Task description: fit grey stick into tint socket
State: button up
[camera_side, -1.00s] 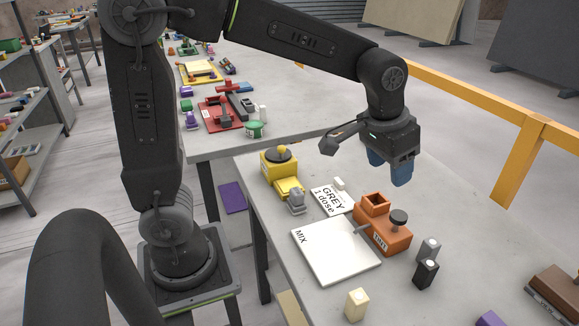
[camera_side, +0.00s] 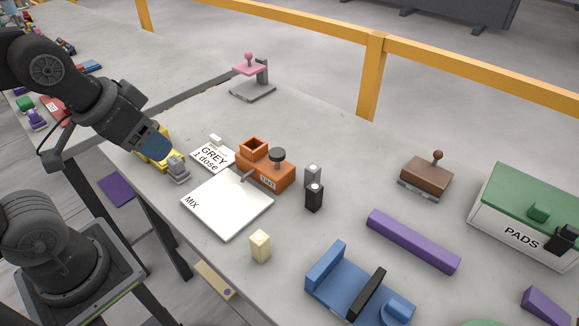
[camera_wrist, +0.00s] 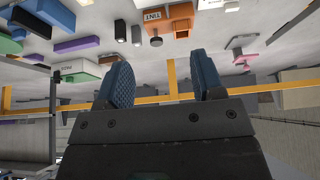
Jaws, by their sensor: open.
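The grey stick (camera_side: 313,174) stands upright on the slab, close beside a similar black stick (camera_side: 314,198). The orange tint block (camera_side: 270,172) carries a TINT label, and its square, open-topped socket (camera_side: 253,147) looks empty. A dark round knob (camera_side: 277,154) is on the block's right part. My gripper (camera_side: 156,148) is left of the tint block, well away from the grey stick, and partly covers a yellow device (camera_side: 172,163). In the wrist view its blue fingers (camera_wrist: 163,80) are apart with nothing between them. The tint block (camera_wrist: 181,12) shows upside down there.
A white MIX plate (camera_side: 228,204) lies before the tint block, with a GREY 1 dose card (camera_side: 213,158) behind it. A cream block (camera_side: 260,246), blue holder (camera_side: 345,290), purple bar (camera_side: 412,241), brown stamp (camera_side: 427,176) and PADS box (camera_side: 530,220) occupy the front and right.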

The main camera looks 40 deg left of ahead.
jog(key=w+d+r+m+g, duration=0.1)
jog(key=w+r+m, duration=0.25)
jog(key=w, duration=0.25)
jog(key=m+g, duration=0.5)
jog(key=m, duration=1)
send_over(313, 167)
notch_tip(313, 167, down, 12)
jog(key=r, duration=0.1)
jog(key=shift+n, duration=0.25)
jog(key=f, duration=0.8)
jog(key=shift+w+a+f, duration=0.1)
jog(key=shift+w+a, duration=0.1)
jog(key=shift+w, duration=0.1)
jog(key=shift+s+d+f, duration=0.1)
jog(key=shift+s+f, duration=0.05)
jog(key=shift+f, duration=1.2)
jog(key=shift+s+d+f, duration=0.1)
jog(key=shift+s+f, duration=0.05)
jog(key=shift+f, duration=1.2)
